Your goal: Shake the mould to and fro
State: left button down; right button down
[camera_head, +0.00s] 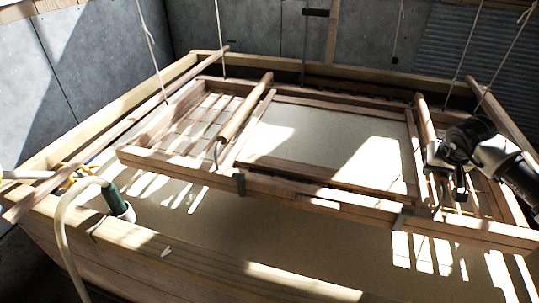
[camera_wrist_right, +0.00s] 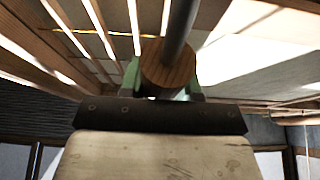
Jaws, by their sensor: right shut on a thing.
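The mould (camera_head: 300,190) is a long wooden frame hanging on ropes over a wooden vat, with a pale rectangular sheet area (camera_head: 325,135) in its middle. A round wooden handle (camera_head: 237,112) slants up on its left side. A matching right handle (camera_head: 425,115) stands on its right side. My right gripper (camera_head: 440,165) is at the lower end of the right handle and shut on it. In the right wrist view the handle's round wooden end (camera_wrist_right: 168,70) and a dark rod show between greenish fingers.
The vat's front rim (camera_head: 190,250) runs below the mould, with pale liquid inside. A green fitting (camera_head: 113,198) with a pale hose (camera_head: 63,225) sits at the left rim. Ropes (camera_head: 218,40) rise at several places. Grey walls stand close behind.

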aim_at(443, 190)
jog(key=shift+w, duration=0.3)
jog(key=shift+s+d, duration=0.1)
jog(key=shift+s, duration=0.3)
jog(key=s, duration=0.2)
jog(key=s+a, duration=0.1)
jog(key=s, duration=0.2)
jog(key=s+a+p, duration=0.1)
jog(key=s, duration=0.1)
jog(key=shift+s, duration=0.2)
jog(key=shift+w, duration=0.1)
